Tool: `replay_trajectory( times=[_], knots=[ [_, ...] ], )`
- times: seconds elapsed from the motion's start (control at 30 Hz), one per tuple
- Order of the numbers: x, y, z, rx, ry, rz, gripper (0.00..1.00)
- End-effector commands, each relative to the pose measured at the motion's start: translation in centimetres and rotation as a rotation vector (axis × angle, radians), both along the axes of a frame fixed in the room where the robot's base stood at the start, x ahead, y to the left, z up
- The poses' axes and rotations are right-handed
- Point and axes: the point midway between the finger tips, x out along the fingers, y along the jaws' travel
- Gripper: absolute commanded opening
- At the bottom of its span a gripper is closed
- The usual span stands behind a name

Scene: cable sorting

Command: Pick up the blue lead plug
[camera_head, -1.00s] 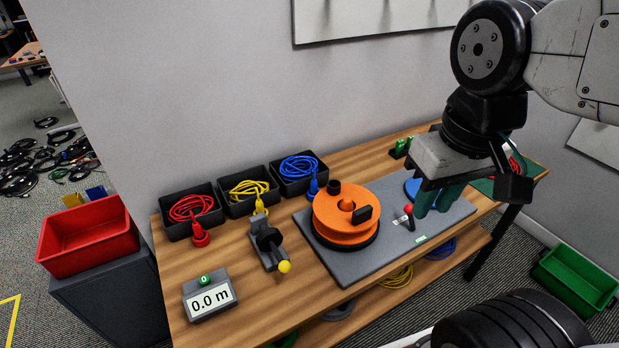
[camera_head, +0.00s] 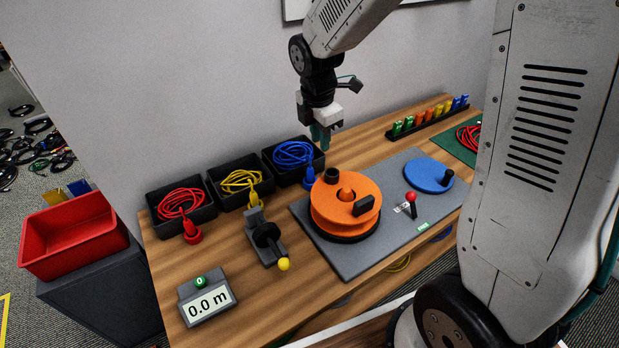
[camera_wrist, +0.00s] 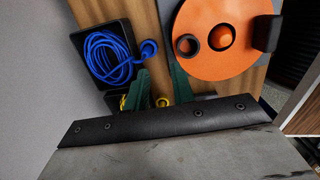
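The blue lead plug (camera_head: 309,177) stands on the wooden table just in front of the black tray with the coiled blue lead (camera_head: 293,154). In the wrist view, the plug (camera_wrist: 149,49) lies ahead of the green fingertips, and the blue lead (camera_wrist: 107,57) curls in its tray to the left. My gripper (camera_head: 321,146) points down above and a little right of the blue tray, apart from the plug. In the wrist view, its two fingers (camera_wrist: 158,72) are apart with nothing held between them.
An orange reel (camera_head: 345,203) on a grey plate (camera_head: 398,168) stands close to the plug on the right. Yellow (camera_head: 241,181) and red (camera_head: 180,202) leads lie in trays to the left. A rack of coloured clips (camera_head: 430,116) stands at the back right.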

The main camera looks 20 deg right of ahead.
Motion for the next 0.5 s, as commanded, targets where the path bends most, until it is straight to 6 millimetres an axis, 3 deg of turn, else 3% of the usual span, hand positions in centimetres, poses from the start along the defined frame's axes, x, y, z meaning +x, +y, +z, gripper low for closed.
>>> replay_trajectory(
  times=[0.03,0.2,0.5],
  knots=[
    [1.1,0.3,-1.8,-0.009,0.018,0.084,0.25],
    [3.5,1.2,-5.3,-0.027,0.039,0.307,0.25],
    [4.3,1.3,-8.6,-0.033,0.047,0.384,0.25]
  ],
)
